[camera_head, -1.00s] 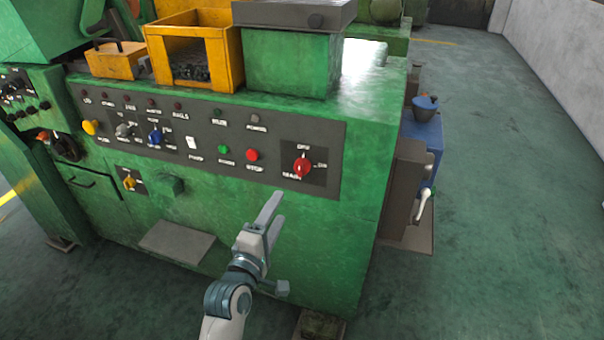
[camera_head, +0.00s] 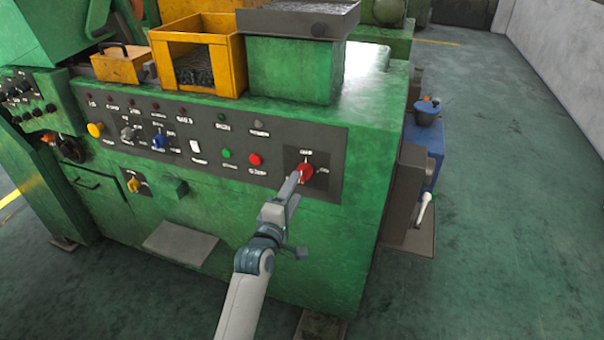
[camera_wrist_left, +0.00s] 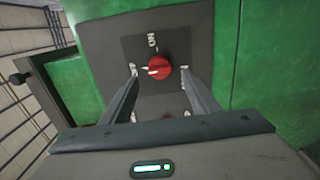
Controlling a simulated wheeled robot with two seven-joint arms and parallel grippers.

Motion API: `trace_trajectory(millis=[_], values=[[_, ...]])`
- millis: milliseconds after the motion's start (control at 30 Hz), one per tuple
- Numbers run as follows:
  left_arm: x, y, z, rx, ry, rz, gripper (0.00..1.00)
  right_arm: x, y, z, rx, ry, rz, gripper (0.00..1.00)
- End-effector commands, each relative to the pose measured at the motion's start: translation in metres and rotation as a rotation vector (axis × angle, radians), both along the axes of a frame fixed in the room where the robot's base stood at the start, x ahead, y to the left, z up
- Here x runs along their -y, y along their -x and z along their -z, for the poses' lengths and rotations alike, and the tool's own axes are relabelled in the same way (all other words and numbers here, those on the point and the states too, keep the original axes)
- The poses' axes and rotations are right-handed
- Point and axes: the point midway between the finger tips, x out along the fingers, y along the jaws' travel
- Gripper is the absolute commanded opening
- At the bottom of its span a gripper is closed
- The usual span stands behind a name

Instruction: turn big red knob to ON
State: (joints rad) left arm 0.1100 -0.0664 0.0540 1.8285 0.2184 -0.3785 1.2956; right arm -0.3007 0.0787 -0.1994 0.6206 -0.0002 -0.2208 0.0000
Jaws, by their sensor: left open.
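The big red knob (camera_head: 305,172) sits on a dark square plate at the right end of the grey control panel (camera_head: 335,150). In the left wrist view the red knob (camera_wrist_left: 158,68) shows between the two fingers, with a light pointer mark toward the left and an ON label above it on the plate. My left gripper (camera_head: 292,183) is open and right in front of the knob, its fingers on either side of it in the wrist view (camera_wrist_left: 158,90). I cannot tell whether the fingers touch the knob. My right gripper is not in view.
A red stop button (camera_head: 255,159) and a green button (camera_head: 226,154) are left of the knob. Yellow bins (camera_head: 205,60) and a grey-topped green box (camera_head: 290,70) stand on the machine. The floor to the right (camera_head: 510,200) is clear.

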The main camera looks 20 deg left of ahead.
Motion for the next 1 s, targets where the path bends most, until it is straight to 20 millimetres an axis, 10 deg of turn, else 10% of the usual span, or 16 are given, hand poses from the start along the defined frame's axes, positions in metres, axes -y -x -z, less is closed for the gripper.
trace_trajectory(millis=[400, 900, 1000], values=[[0.002, -0.060, -0.001, 0.001, -0.001, 0.000, 0.55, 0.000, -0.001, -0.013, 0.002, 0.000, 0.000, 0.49], [0.002, -0.070, 0.000, 0.000, 0.000, 0.000, 0.55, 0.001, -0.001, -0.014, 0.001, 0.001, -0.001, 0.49], [0.002, -0.070, 0.000, 0.000, 0.000, 0.000, 0.34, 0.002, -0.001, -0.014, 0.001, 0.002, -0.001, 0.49]])
